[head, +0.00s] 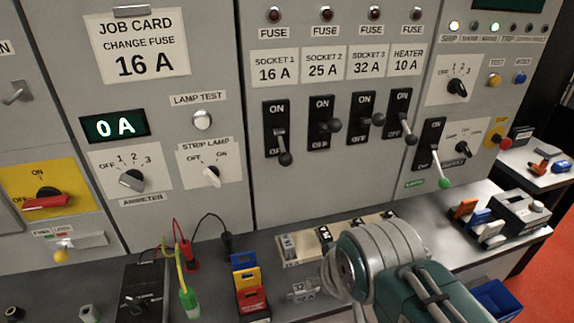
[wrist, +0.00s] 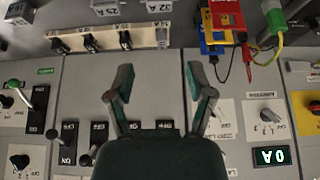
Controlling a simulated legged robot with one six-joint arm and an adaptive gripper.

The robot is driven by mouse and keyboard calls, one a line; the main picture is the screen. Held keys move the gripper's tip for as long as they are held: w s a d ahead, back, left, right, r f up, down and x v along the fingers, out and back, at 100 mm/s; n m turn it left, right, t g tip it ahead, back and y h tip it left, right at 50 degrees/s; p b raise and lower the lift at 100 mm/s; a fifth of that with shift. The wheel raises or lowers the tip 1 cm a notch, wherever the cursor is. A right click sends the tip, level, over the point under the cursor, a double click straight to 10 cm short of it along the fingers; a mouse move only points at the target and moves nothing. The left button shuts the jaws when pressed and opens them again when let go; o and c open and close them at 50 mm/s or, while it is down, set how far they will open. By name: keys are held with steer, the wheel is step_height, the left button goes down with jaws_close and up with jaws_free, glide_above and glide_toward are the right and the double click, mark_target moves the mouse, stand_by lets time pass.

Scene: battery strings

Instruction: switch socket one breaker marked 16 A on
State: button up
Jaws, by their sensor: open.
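The socket one breaker (head: 277,130), labelled 16 A, is a black plate on the grey panel in the head view. Its lever (head: 285,158) points down, with its dark knob at the OFF end. In the wrist view the panel appears upside down. My gripper (wrist: 160,82) is open and empty there, its two fingers apart in front of the panel. The gripper body hides most of the breaker row's right end, where only black plate edges (wrist: 165,126) show. In the head view only my arm is visible, not the fingers.
Beside it are the socket two (head: 321,123), socket three (head: 362,118) and heater (head: 400,113) breakers. A green-knobbed lever (head: 444,182) stands further right. Coloured fuse holders (head: 248,285), test leads (head: 186,255) and a fuse strip (head: 300,249) occupy the bench below.

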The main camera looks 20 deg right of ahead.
steer(key=shift+w, duration=0.1)
steer(key=c, duration=0.5)
steer(key=shift+w+r+m, duration=0.15)
steer(key=shift+w+m, duration=0.1)
steer(key=shift+m, duration=0.05)
jaws_close()
steer(key=w+d+r+m+y, duration=0.2)
steer(key=w+d+m+y, duration=0.1)
steer(key=w, duration=0.4)
steer(key=w+d+r+m+t+y, duration=0.1)
steer(key=w+d+r+m+y, duration=0.1)
steer(key=w, duration=0.6)
steer(key=w+d+r+m+t+y, duration=0.1)
steer(key=w+d+r+m+y, duration=0.2)
steer(key=w+d+m, duration=0.3)
steer(key=shift+w+d+m+y, duration=0.25)
steer(key=shift+w+m+y, duration=0.55)
steer(key=shift+w+m, duration=0.15)
